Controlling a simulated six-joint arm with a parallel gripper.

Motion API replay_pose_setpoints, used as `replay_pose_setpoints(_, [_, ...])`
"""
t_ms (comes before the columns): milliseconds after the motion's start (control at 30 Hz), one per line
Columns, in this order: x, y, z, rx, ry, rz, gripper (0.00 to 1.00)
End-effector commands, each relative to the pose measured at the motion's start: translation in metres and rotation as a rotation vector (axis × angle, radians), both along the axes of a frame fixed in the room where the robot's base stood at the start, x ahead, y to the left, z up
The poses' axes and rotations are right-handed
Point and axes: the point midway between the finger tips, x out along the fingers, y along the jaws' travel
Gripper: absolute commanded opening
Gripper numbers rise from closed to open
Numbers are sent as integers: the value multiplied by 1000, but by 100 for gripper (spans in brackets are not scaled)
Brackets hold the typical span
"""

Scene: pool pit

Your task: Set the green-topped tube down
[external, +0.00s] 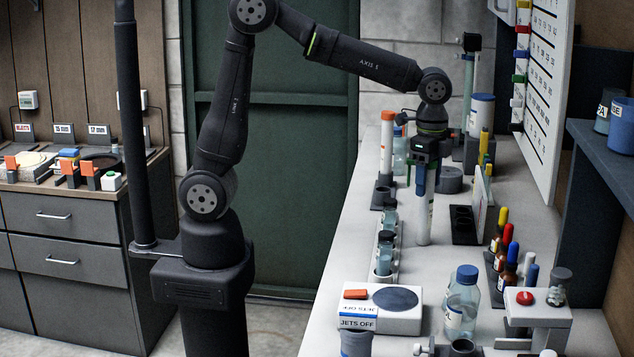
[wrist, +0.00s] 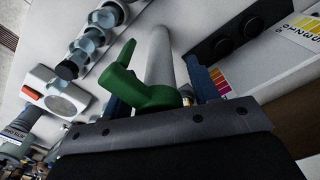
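My gripper (external: 424,176) points down over the bench, with its blue fingers on either side of the green-topped tube. The tube's pale body (external: 424,222) hangs upright below the fingers in the external view. Its lower end is close to the bench top, and I cannot tell whether it touches. In the wrist view the green top (wrist: 142,93) sits between the fingers, and the pale tube (wrist: 160,58) runs away from the camera.
A pale rack of small jars (external: 384,262) stands left of the tube. An orange-capped tube (external: 387,145) stands in a dark stand behind it. Dropper bottles (external: 499,245) are to the right. A white device (external: 382,318) and a blue-capped bottle (external: 463,300) are in front.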

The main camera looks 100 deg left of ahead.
Motion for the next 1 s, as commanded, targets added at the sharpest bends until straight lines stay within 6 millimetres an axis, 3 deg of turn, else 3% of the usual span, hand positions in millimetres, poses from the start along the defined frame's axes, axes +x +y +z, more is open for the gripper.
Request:
replay_pose_setpoints(267, [0,0,10,0,-2,0,55])
replay_pose_setpoints(700, [1,0,99,0,-4,0,55])
replay_pose_setpoints(1000, [0,0,123,0,-1,0,52])
